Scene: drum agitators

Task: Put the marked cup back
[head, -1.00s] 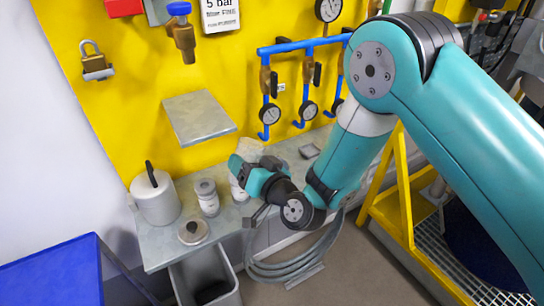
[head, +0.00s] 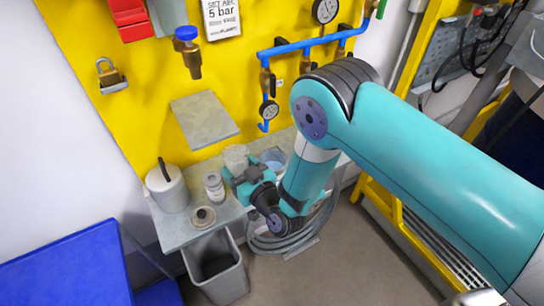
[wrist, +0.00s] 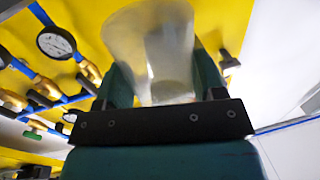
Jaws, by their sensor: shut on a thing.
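A clear, whitish cup (wrist: 150,45) stands between the two fingers of my gripper (wrist: 160,82) in the wrist view, and the gripper is shut on it. It is blurred there, and I cannot make out a mark on it. In the head view the pale cup (head: 236,157) shows at the tip of my gripper (head: 238,176), over the grey bench (head: 176,232) below the small wall shelf (head: 203,120). My gripper and arm hide part of the bench. I cannot tell whether the cup touches the bench.
A white canister (head: 167,190), a labelled jar (head: 214,187) and a small round pot (head: 203,217) stand left of my gripper. A bluish round container (head: 272,160) sits to its right. Gauges and blue pipes (head: 300,43) are on the yellow wall. A grey bin (head: 215,265) stands below.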

